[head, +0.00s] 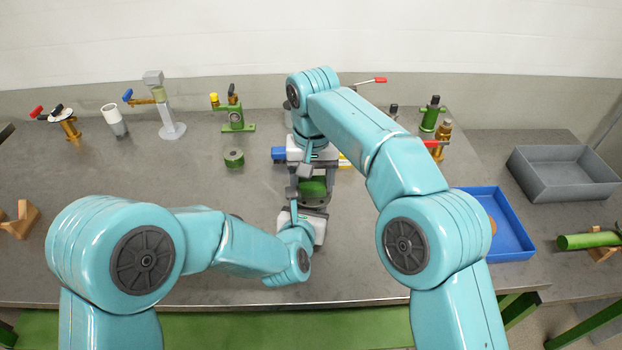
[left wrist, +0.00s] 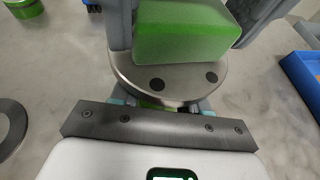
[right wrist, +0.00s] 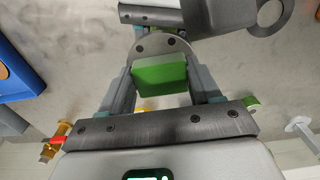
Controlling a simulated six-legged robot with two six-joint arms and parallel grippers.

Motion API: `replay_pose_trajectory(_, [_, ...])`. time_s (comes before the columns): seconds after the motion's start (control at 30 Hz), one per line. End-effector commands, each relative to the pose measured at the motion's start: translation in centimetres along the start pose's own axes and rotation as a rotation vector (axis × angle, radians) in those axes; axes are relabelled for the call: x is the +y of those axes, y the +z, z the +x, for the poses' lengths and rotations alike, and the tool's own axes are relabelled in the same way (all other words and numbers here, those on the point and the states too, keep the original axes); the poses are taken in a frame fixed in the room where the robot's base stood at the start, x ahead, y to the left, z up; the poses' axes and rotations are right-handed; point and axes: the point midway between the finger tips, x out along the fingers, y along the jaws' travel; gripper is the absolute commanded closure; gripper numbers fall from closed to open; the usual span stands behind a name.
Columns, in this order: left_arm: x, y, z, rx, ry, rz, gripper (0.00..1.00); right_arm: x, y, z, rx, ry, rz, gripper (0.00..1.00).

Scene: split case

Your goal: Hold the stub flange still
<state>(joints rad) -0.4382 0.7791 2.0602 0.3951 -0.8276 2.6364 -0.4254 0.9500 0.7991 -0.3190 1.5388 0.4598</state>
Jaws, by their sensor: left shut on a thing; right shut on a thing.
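The stub flange (left wrist: 185,82) is a round grey metal disc with dark bolt holes; it also shows in the right wrist view (right wrist: 158,44). My left gripper (left wrist: 160,104) is shut on it, its fingers reaching under the disc. A green block (left wrist: 180,32) sits against the flange's other face and also shows in the right wrist view (right wrist: 160,75). My right gripper (right wrist: 160,88) is shut on this block, one finger on each side. In the head view the block (head: 313,188) shows between the fingers; my left arm partly hides the flange.
A blue tray (head: 512,240) stands right of my right arm, with a grey tray (head: 562,190) beyond. Several valves and fittings line the back, including a green one (head: 236,122). A green round piece (head: 234,158) stands left of the grippers. A dark ring (left wrist: 12,128) lies nearby.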

Motion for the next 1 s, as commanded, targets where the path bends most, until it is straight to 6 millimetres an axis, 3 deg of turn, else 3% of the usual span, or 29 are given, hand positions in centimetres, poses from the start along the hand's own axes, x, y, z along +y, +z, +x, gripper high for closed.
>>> replay_pose_trajectory(0.03, [-0.1,-0.8,0.0,0.019,-0.003,0.001,0.94,-0.1,0.2,0.7,-0.015,0.004,-0.003,0.62])
replay_pose_trajectory(0.3, [-0.1,-0.8,0.0,0.019,-0.004,0.002,0.94,0.1,0.3,0.6,-0.017,0.005,-0.003,0.62])
replay_pose_trajectory(1.0, [-0.1,-0.8,0.0,0.019,-0.003,0.001,0.94,4.2,1.8,-3.1,-0.005,0.001,-0.001,0.62])
